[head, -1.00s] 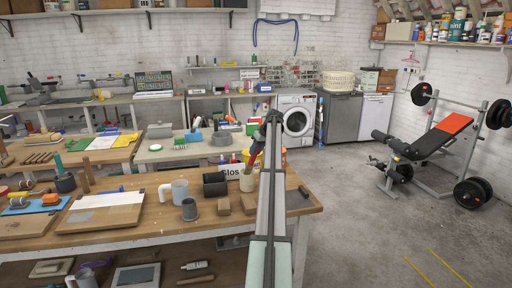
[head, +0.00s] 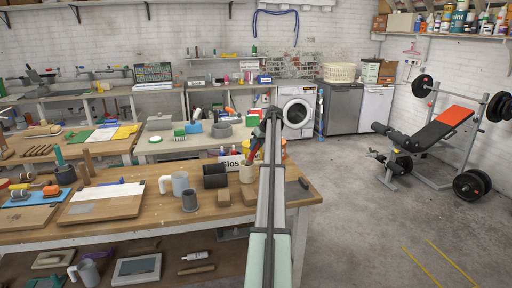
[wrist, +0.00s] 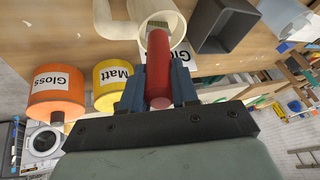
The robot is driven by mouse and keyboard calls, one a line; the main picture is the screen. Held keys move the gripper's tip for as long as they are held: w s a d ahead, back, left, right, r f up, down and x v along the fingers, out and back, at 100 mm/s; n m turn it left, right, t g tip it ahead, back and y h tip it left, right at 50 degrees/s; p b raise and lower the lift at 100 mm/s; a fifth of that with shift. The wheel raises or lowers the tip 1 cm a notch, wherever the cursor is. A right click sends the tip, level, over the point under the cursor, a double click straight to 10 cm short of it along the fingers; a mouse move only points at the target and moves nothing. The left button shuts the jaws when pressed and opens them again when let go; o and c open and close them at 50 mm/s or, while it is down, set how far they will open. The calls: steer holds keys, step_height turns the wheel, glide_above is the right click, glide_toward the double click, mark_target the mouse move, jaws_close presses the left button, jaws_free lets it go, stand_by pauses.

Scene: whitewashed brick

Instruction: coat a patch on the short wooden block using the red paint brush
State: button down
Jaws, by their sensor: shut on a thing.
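In the wrist view my gripper (wrist: 158,92) is shut on the red paint brush (wrist: 158,58). The brush's pale bristles reach into the mouth of a cream pot (wrist: 178,20). I cannot tell how deep they go. In the head view my gripper (head: 258,135) is above the cream pot (head: 247,173) at the back right of the near bench, and a little of the red brush (head: 251,154) shows. Two small wooden blocks, a left one (head: 224,197) and a right one (head: 249,195), stand in front of the pot. I cannot tell which is the short one.
A yellow Matt can (wrist: 113,82) and an orange Gloss can (wrist: 55,92) stand beside the pot. A dark box (head: 215,175), grey mug (head: 189,201) and white mug (head: 179,184) are to its left. A board (head: 105,202) lies further left.

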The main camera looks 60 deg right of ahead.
steer(key=shift+f, duration=0.6)
stand_by(1.6)
steer(key=shift+r, duration=0.1)
steer(key=shift+r, duration=3.45)
